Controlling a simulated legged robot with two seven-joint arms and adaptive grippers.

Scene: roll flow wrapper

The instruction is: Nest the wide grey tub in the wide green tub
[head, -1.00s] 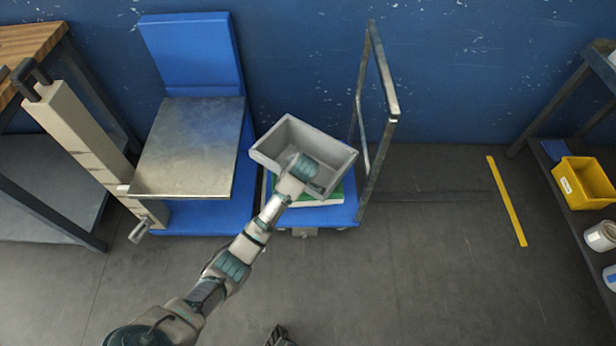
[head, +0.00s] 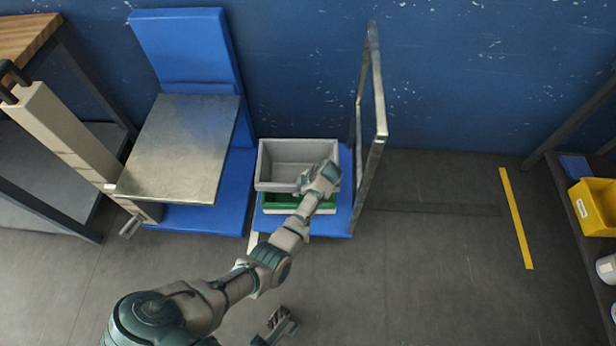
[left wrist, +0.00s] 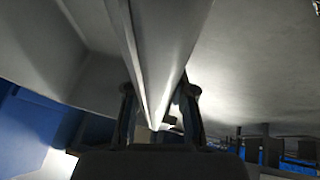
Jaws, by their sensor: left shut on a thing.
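The wide grey tub (head: 290,150) hangs nearly level above the wide green tub (head: 272,203). My left gripper (head: 325,172) is shut on the grey tub's right-hand wall, near its front corner. In the left wrist view, both fingers (left wrist: 160,105) straddle the grey tub's wall (left wrist: 150,45). The green tub sits on the blue cart deck, with a pale band along its front. The grey tub covers its back part, and my left arm crosses its right part. I cannot tell whether the two tubs touch. My right gripper (head: 278,326) shows small and dark at the bottom edge; its jaws are unclear.
A metal cart handle (head: 372,150) stands upright just right of the tubs. A steel-topped blue lift table (head: 180,150) stands to the left. A blue wall (head: 450,80) is behind. A shelf with a yellow bin (head: 597,205) is at far right; the floor between is clear.

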